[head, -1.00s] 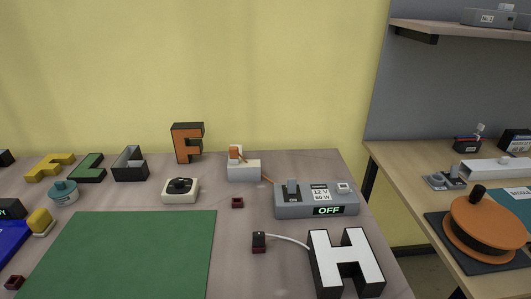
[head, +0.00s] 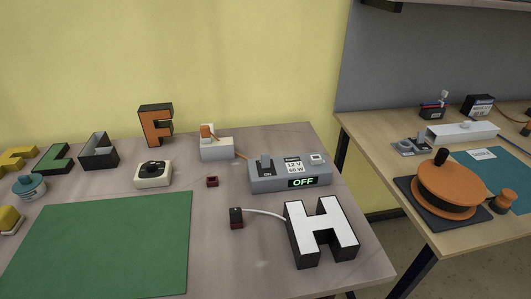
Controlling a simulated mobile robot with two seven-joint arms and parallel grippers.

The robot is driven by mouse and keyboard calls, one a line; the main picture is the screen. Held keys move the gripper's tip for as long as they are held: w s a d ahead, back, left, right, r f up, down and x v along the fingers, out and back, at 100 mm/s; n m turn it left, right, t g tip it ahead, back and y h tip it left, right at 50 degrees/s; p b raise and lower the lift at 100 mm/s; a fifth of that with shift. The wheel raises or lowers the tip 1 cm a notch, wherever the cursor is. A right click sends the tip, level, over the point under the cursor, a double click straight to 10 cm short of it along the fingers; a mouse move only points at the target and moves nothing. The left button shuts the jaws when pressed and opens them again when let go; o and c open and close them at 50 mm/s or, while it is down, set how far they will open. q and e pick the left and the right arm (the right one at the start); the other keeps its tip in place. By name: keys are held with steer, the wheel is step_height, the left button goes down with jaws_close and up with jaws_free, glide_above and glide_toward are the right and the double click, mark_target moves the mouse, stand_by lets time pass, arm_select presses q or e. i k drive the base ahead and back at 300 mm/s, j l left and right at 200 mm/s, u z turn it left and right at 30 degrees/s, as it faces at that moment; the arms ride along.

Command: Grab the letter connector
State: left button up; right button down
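The letter connector (head: 236,218) is a small dark block with a red mark on top. It lies on the table left of the white-faced letter H (head: 322,226). A white cable (head: 265,212) runs from it to the letter. The grey power supply box (head: 290,175) behind them reads OFF in green. Neither of my grippers is in the head view.
A green mat (head: 100,240) covers the table's left front. Behind it are a white knob box (head: 153,174), a small dark red block (head: 212,181) and an upright orange letter F (head: 156,126). A wooden bench (head: 390,150) with an orange turntable (head: 447,190) stands right, across a gap.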

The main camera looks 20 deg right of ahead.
mark_target(236, 216)
steer(key=k+l, duration=0.1)
steer(key=l, duration=0.3)
steer(key=l+u, duration=0.1)
steer(key=l, duration=0.3)
steer(key=k+l, duration=0.15)
steer(key=l, duration=0.2)
steer(key=k+l+u, duration=0.1)
steer(key=l, duration=0.3)
